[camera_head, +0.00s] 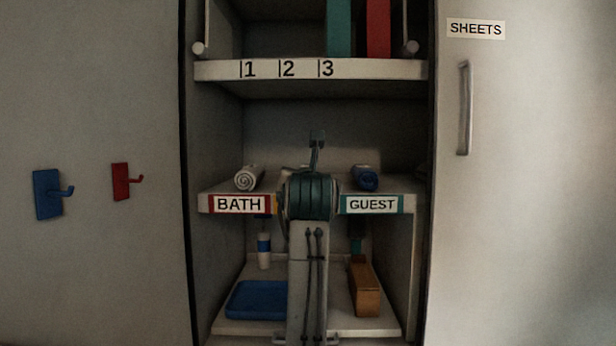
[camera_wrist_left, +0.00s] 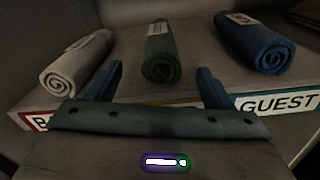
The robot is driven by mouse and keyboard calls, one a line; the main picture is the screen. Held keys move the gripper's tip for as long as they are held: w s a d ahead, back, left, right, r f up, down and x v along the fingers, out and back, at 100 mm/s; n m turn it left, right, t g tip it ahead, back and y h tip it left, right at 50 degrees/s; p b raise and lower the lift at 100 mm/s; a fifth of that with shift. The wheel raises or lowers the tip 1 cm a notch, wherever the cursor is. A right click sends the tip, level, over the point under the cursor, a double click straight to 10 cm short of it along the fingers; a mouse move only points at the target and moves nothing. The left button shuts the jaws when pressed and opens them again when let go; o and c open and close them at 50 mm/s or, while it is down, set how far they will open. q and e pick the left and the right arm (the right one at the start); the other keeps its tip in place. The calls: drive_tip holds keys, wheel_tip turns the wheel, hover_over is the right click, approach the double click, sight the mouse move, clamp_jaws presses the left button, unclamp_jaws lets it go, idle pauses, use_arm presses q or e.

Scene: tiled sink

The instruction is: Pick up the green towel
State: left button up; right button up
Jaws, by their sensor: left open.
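The green towel (camera_wrist_left: 160,58) is a dark green roll with a pale tag, lying on the middle shelf with its spiral end facing me in the left wrist view. My left gripper (camera_wrist_left: 160,70) is open and empty at the shelf's front edge. Its two fingers stand to either side of the towel's near end, with the towel lying beyond and between them; I cannot tell the exact gap. In the head view my arm rises up the middle and hides the green towel. My right gripper is not in view.
A white towel roll (camera_head: 248,178) lies left and a blue towel roll (camera_head: 366,178) right on the shelf labelled BATH (camera_head: 239,204) and GUEST (camera_head: 372,204). A numbered shelf (camera_head: 300,69) is above. Below are a blue tray (camera_head: 256,299) and a brown box (camera_head: 364,287).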

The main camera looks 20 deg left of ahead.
use_arm(q)
drive_tip(key=x, duration=0.4)
drive_tip(key=shift+w+a+f, duration=0.1)
drive_tip(key=shift+w+a, duration=0.05)
drive_tip(key=shift+w, duration=0.15)
drive_tip(key=shift+c, duration=0.2)
drive_tip(key=c, duration=1)
drive_tip(key=shift+c, duration=0.2)
